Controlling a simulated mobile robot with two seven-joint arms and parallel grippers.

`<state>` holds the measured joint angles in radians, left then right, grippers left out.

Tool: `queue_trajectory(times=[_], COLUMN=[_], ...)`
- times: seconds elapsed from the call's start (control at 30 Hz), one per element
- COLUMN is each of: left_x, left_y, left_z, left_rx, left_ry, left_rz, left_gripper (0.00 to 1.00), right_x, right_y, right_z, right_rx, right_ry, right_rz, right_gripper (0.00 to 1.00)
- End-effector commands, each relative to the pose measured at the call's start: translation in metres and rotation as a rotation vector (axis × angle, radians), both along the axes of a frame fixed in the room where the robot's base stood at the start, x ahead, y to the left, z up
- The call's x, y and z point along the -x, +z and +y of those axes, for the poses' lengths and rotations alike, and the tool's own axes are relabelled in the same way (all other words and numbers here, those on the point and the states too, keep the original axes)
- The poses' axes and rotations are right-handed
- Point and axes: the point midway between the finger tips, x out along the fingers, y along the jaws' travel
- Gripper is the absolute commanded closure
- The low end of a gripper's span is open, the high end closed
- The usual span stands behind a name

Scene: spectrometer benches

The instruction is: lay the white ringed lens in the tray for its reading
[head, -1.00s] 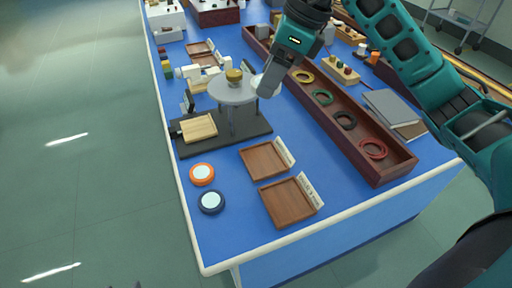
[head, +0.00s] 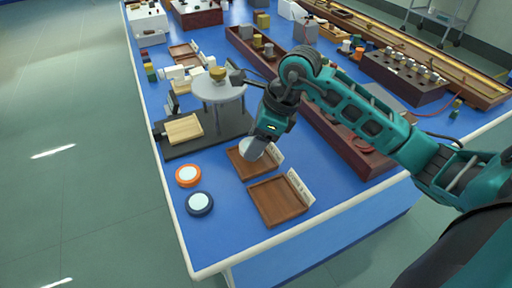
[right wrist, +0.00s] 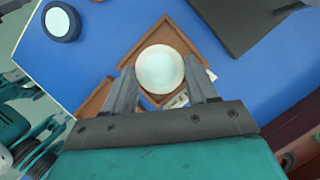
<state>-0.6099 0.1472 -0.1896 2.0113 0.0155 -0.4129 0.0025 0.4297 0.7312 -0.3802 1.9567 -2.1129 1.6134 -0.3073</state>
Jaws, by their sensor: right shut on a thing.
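The white ringed lens (head: 251,149) is in my right gripper (head: 255,150), which is shut on its ring. In the right wrist view the pale lens (right wrist: 160,69) sits between the two fingertips. The gripper is over the farther of two brown wooden trays (head: 236,162) near the table's front; this tray shows behind the lens in the wrist view (right wrist: 131,60). Whether the lens touches the tray floor I cannot tell. The nearer tray (head: 278,203) is empty. A card stands at each tray's right edge; its writing is unreadable. My left gripper is out of view.
An orange-ringed lens (head: 188,176) and a dark-blue-ringed lens (head: 200,203) lie left of the trays. The instrument with a round grey plate (head: 218,92) stands behind on a dark base. A long reddish-brown trough (head: 345,150) runs along the right, partly behind my arm.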

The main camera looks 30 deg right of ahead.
Motion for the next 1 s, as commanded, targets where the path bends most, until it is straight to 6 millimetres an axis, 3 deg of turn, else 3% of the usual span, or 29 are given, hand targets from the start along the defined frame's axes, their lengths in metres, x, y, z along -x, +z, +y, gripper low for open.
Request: queue_trajectory(times=[0.13, 0.5, 0.53, 0.6, 1.0], left_x=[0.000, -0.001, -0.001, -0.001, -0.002], left_y=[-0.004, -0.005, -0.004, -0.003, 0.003], left_z=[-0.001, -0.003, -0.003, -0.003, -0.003], left_rx=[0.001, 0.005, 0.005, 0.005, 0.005], left_ry=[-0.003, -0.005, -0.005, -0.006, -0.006], left_rz=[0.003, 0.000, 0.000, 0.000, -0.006], left_gripper=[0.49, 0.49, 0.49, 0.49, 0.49], right_x=[0.001, 0.000, 0.000, 0.000, 0.001], right_y=[-0.024, -0.029, -0.029, -0.027, -0.020], right_z=[0.001, 0.000, 0.000, 0.000, -0.001], right_rx=[-0.002, 0.000, 0.000, -0.001, 0.001], right_ry=[0.000, 0.000, 0.000, 0.000, 0.001], right_rz=[0.004, 0.000, 0.000, 0.001, -0.001], right_gripper=[0.78, 0.78, 0.42, 0.35, 0.32])
